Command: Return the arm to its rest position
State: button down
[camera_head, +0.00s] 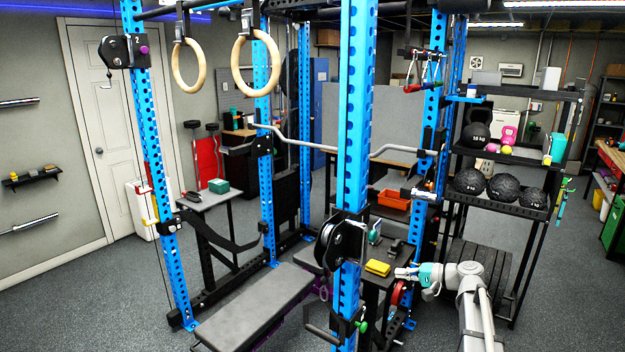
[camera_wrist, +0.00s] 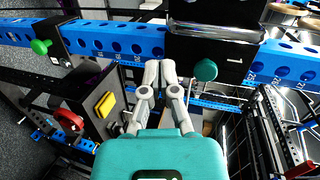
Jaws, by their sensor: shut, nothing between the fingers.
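My arm (camera_head: 476,310) rises at the lower right of the head view and bends left at its top. My gripper (camera_head: 400,272) points left, close to the right side of a blue rack upright. In the wrist view my gripper (camera_wrist: 160,72) has its two grey fingertips together, with nothing visible between them. The teal gripper body fills the lower middle of that view. A blue rack beam (camera_wrist: 115,40) with a black plate crosses beyond the fingertips; I cannot tell the exact gap.
A yellow block (camera_head: 378,267) lies on a small dark table left of my gripper. The padded bench (camera_head: 255,305) and blue rack (camera_head: 355,150) stand to the left. A shelf with black balls (camera_head: 503,187) stands behind my arm. Open floor (camera_head: 560,300) lies at right.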

jog(key=s+a+f+n+g+h, duration=0.3)
jog(key=s+a+f+g+h, duration=0.2)
jog(key=s+a+f, duration=0.45)
jog(key=s+f+n+g+h, duration=0.2)
jog(key=s+f+h, duration=0.2)
jog(key=s+h, duration=0.4)
jog(key=shift+s+f+n+g, duration=0.15)
jog(key=shift+s+n+g, duration=0.15)
jog(key=shift+s, duration=2.4)
jog(key=shift+a, duration=0.1)
